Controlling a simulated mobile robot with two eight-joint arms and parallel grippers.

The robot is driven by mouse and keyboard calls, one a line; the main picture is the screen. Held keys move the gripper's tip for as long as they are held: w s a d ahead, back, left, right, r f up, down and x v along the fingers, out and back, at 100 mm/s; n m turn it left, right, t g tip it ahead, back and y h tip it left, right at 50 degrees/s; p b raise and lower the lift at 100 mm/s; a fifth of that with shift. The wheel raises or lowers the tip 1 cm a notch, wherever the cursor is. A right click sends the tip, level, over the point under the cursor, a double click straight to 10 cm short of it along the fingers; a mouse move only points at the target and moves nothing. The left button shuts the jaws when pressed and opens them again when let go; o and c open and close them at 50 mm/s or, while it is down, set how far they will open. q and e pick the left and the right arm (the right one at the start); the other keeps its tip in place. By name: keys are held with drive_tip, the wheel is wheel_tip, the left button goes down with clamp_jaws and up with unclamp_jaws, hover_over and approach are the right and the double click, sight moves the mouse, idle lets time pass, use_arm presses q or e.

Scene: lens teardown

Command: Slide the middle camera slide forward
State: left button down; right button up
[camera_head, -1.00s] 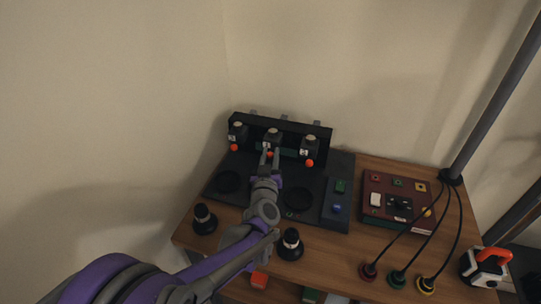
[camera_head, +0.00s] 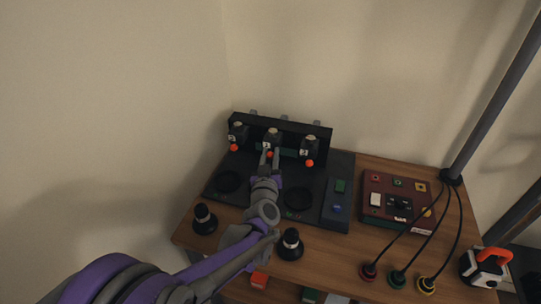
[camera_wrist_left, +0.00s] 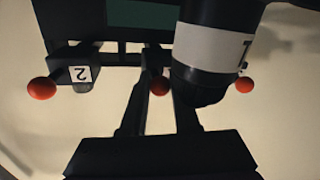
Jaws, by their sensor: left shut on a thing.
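The middle camera slide (camera_head: 273,136) is a dark block with a light top, on the black rack at the back of the dark station. It carries an orange-red knob (camera_head: 269,154) on its front. My left gripper (camera_head: 269,157) reaches up to this knob and is shut on it. In the left wrist view the knob (camera_wrist_left: 160,85) shows between the two dark fingers of my left gripper (camera_wrist_left: 160,100). A dark cylinder with a white band (camera_wrist_left: 215,48) hides part of the slide there. My right gripper is not in view.
Similar slides with orange-red knobs stand on the left (camera_head: 238,133) and right (camera_head: 309,147) of the rack, close beside my fingers. The dark base plate (camera_head: 270,185) lies in front. A maroon control box (camera_head: 398,200) and black cables are on the right. Two black knobs stand near the front.

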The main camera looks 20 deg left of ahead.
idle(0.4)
use_arm(q)
drive_tip(key=s, duration=1.2)
drive_tip(key=shift+a, duration=0.2)
drive_tip(key=shift+f, duration=0.1)
drive_tip(key=c, duration=1)
unclamp_jaws()
drive_tip(key=o, duration=0.3)
drive_tip(key=shift+s, duration=0.2)
drive_tip(key=shift+o, duration=0.2)
drive_tip(key=shift+w, duration=0.1)
